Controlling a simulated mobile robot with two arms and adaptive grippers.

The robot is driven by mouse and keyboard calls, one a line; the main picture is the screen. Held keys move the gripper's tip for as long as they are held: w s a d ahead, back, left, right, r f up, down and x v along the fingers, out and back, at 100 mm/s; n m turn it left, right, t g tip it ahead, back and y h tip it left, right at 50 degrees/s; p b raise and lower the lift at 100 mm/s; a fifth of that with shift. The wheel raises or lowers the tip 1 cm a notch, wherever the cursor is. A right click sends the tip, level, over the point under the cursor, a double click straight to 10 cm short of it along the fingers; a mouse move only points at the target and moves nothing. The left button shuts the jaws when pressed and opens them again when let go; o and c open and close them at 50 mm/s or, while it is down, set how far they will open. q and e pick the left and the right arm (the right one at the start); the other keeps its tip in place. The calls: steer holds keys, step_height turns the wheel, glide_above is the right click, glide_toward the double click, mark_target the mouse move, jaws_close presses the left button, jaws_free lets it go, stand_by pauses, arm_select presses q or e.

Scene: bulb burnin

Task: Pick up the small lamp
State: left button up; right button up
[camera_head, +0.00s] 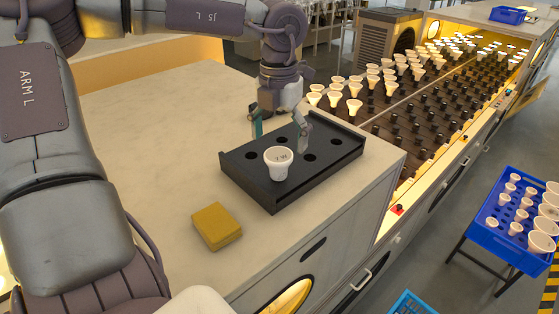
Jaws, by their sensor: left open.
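A white lamp (278,164) stands upright, wide end up, in the black tray (262,194) on the counter, with dark print on its top. My left gripper (281,130) points down over the back part of the tray, behind the lamp in the picture. Its two fingers are spread apart with nothing between them, and the lamp appears clear of them. My right gripper is not in view.
A yellow block (217,226) lies on the pale counter (150,120) in front of the tray. Tray holes around the lamp are empty. A rack (440,112) with several lit lamps stands behind to the right. A blue crate (482,229) holds smaller and larger lamps.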

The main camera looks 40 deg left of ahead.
mark_target(279, 154)
arm_select(q)
steer(key=shift+s+d+f+p, duration=0.1)
steer(key=shift+s+f+p, duration=0.15)
steer(key=shift+f+p, duration=0.75)
step_height(279, 154, down, 2)
steer(key=shift+w+f+p, duration=0.1)
steer(key=shift+f+p, duration=0.15)
steer(key=shift+p, duration=0.15)
steer(key=shift+w+f, duration=0.1)
steer(key=c, duration=1.3)
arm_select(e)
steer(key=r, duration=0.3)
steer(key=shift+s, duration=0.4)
